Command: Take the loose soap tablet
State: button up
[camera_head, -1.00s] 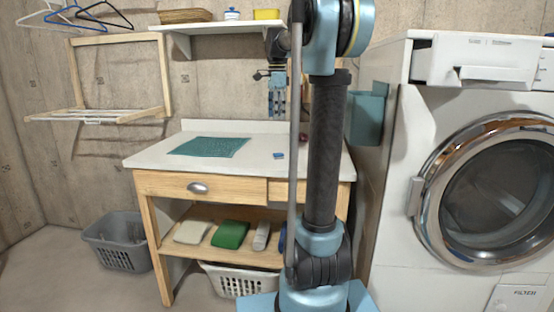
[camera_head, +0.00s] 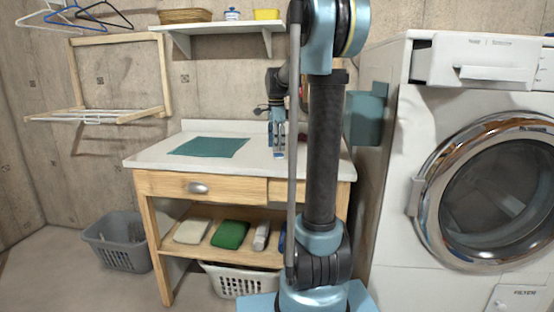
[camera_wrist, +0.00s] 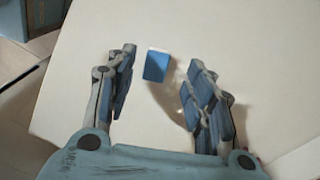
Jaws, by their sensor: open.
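The soap tablet (camera_wrist: 157,66) is a small blue block with a pale far edge. It lies flat on the white tabletop, shown in the wrist view. My gripper (camera_wrist: 161,58) is open and points down over the tabletop. The tablet shows between and slightly beyond its two fingers, nearer the left one, with no contact visible. In the head view my gripper (camera_head: 279,150) is low over the right part of the white table (camera_head: 200,142). There the tablet is mostly hidden by the fingers.
A teal mat (camera_head: 208,147) lies on the table left of my gripper. A wall shelf (camera_head: 218,27) hangs above. A washing machine (camera_head: 390,230) with its top drawer pulled out stands at right. The lower shelf holds a green pack (camera_head: 230,235) and other items.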

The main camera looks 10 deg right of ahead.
aim_at(278, 156)
jog(key=shift+s+a+f, duration=0.1)
jog(key=shift+f, duration=1.75)
jog(key=c, duration=1)
jog(key=shift+o, duration=0.2)
